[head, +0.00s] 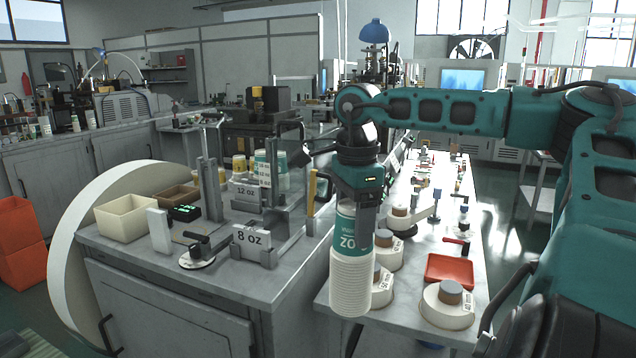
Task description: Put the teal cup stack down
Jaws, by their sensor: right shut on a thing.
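The teal cup stack (350,272) is a column of nested white paper cups with a teal-and-white printed cup at its top. My right gripper (360,212) points down and is shut on the upper part of the stack. The stack hangs upright in front of the gap between the left cabinet's grey top and the right bench. I cannot tell whether its lower end touches anything. My left gripper is not in view.
On the left cabinet (150,262) stand an "8 OZ" holder (252,240), a "12 OZ" holder (246,193) with cups behind, metal posts and a cream bin (126,217). The right bench holds a red tray (449,270) and several round white fixtures (447,305).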

